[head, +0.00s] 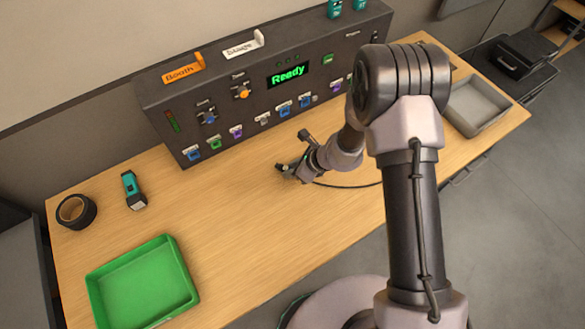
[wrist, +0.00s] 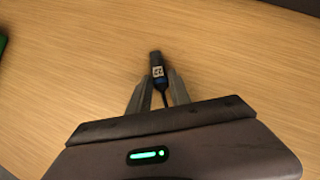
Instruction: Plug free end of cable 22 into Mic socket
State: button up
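The plug (wrist: 157,66) of cable 22 is dark with a blue band and a white label reading 22. In the wrist view it lies over the wood, between and just ahead of my fingertips. My gripper (wrist: 158,78) looks open, with a narrow gap on each side of the plug. In the head view my gripper (head: 284,172) is low over the table in front of the console, and the plug is hard to make out there. The cable (head: 345,186) runs right from my gripper. The console (head: 225,95) has a lower row of coloured sockets; their labels are too small to identify Mic.
A green tray (head: 187,285) is at the front left, with a black tape roll (head: 76,211) and a teal-black torch-like object (head: 133,190) behind it. A grey tray (head: 497,122) is at the right. The table (head: 240,225) is clear between the green tray and my gripper.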

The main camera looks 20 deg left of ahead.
grip_shut()
jog(key=shift+r+p, duration=1.7)
jog(key=shift+r, duration=0.9)
jog(key=shift+f, duration=0.1)
jog(key=shift+w, duration=0.1)
